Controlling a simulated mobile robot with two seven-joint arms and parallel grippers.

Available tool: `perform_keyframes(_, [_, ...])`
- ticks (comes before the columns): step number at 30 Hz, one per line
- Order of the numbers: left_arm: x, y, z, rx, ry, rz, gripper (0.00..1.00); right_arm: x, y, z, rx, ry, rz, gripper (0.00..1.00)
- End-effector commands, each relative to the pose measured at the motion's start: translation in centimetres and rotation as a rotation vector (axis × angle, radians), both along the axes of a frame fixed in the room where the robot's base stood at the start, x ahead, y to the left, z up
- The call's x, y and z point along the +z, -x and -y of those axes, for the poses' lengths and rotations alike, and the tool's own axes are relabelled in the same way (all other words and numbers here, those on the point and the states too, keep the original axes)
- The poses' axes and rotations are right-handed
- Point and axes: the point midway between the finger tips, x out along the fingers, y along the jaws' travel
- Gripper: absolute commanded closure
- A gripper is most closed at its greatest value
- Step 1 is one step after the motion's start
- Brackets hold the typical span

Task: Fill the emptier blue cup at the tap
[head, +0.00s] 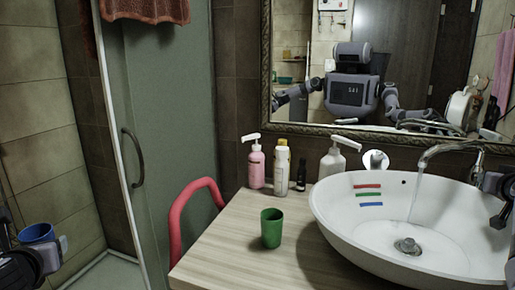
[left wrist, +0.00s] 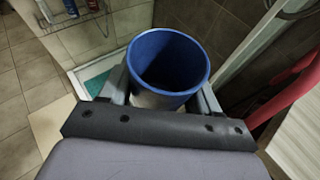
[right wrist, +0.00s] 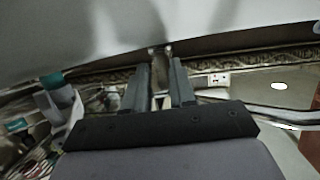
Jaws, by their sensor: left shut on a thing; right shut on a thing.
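A blue cup (head: 37,233) is held upright by my left gripper (head: 52,248) at the far left, well away from the basin. The left wrist view shows the same blue cup (left wrist: 167,62) between the fingers, its inside looking empty. The chrome tap (head: 440,150) arches over the white basin (head: 335,225), and a thin stream of water (head: 414,192) falls from it. My right gripper (head: 501,212) is at the right edge beside the tap. In the right wrist view its fingers (right wrist: 160,70) are closed on a small metal part, apparently the tap handle, mostly hidden.
A green cup (head: 271,228) stands on the wooden counter (head: 225,250). A pink bottle (head: 256,166), a white bottle (head: 282,168) and a pump dispenser (head: 332,160) stand behind it. A red rail (head: 178,225) rises at the counter's left end. A mirror (head: 400,60) hangs behind.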

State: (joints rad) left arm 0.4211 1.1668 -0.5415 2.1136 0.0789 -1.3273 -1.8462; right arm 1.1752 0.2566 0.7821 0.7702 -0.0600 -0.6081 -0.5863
Motion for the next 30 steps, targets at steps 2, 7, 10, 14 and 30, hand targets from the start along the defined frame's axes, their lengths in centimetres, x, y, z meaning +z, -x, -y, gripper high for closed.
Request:
perform_keyframes(2, [0.0,0.0,0.0,0.000,-0.001,0.001,0.67,-0.9,0.1,-0.1,0.006,-0.007,-0.019,1.00])
perform_keyframes(7, [0.0,0.0,0.0,0.000,-0.001,0.001,0.67,-1.2,0.1,-0.2,0.006,-0.006,-0.023,1.00])
perform_keyframes(10, [0.0,0.0,0.0,0.000,-0.001,0.001,0.67,-1.4,0.1,-0.2,0.007,-0.007,-0.024,1.00])
perform_keyframes(14, [0.0,0.0,0.0,0.000,-0.001,0.001,0.67,-1.8,0.2,-0.2,0.007,-0.008,-0.026,1.00])
perform_keyframes(30, [0.0,0.0,0.0,0.000,-0.001,0.001,0.67,-1.9,0.2,-0.3,0.008,-0.009,-0.026,1.00])
